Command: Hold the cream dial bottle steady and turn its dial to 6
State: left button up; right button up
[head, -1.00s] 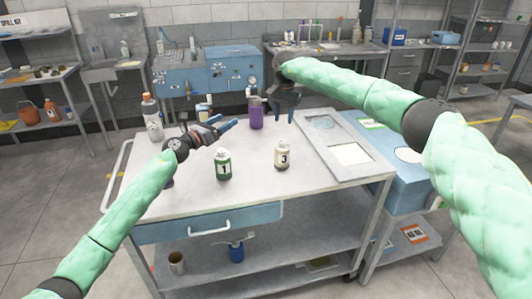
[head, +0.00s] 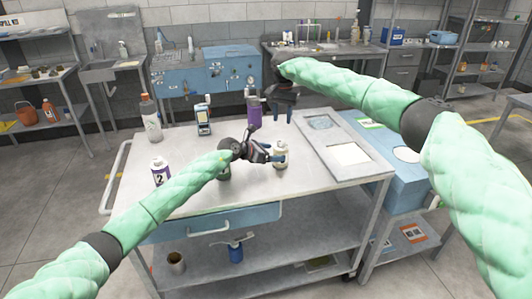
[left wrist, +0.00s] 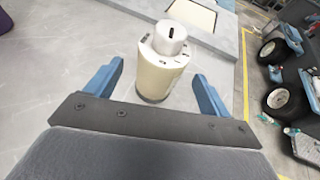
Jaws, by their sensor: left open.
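The cream dial bottle (head: 281,157) stands upright on the cart top in the head view, partly covered by my left gripper. In the left wrist view the cream bottle (left wrist: 156,78) shows its white dial cap with a dark slot on top. My left gripper (head: 278,157) is open, its blue fingers on either side of the bottle in the left wrist view (left wrist: 158,85), with a gap visible at each side. My right gripper (head: 281,112) hangs above the back of the cart, behind the bottle, its two fingers apart and nothing between them.
A green bottle (head: 224,174) is mostly hidden behind my left gripper. A bottle marked 2 (head: 161,172), a handheld device (head: 204,117), a tall bottle (head: 151,118) and a purple bottle (head: 255,112) stand on the cart. A grey framed tray (head: 322,122) lies at right.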

pick_arm(q)
jog(key=shift+x, duration=2.2)
jog(key=shift+c, duration=0.2)
